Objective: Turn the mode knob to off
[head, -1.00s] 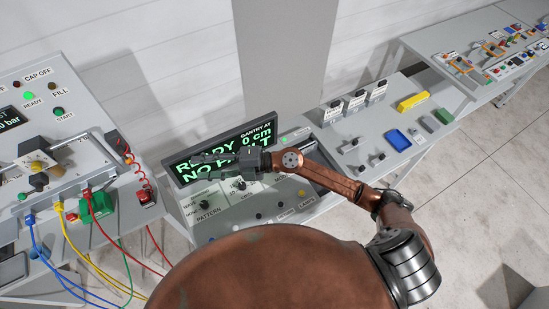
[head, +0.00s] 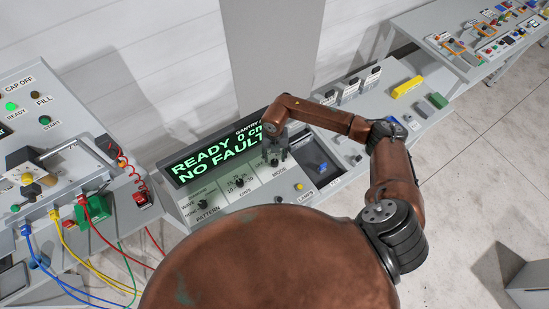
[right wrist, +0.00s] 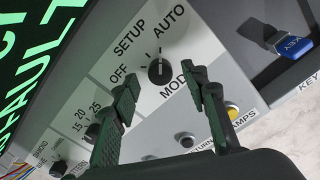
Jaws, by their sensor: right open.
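The mode knob (right wrist: 158,71) is a small black round knob on a light panel, with OFF, SETUP and AUTO printed around it. Its pale mark appears to point up toward the AUTO tick in the right wrist view. In the head view the mode knob (head: 273,162) is by the MODE label, partly hidden by the gripper. My right gripper (head: 277,152) is over it, pointing down. In the right wrist view the fingers of my right gripper (right wrist: 163,82) are apart, and the knob shows between and beyond their tips, with nothing held. My left gripper is not in view.
The green-lettered display (head: 217,152) stands behind the panel and reads READY, 0 cm, NO FAULT. Another knob (right wrist: 93,132) sits beside the mode knob, with a yellow button (right wrist: 232,111) nearby. A blue-tagged key (right wrist: 290,45) lies in a dark recess to the right.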

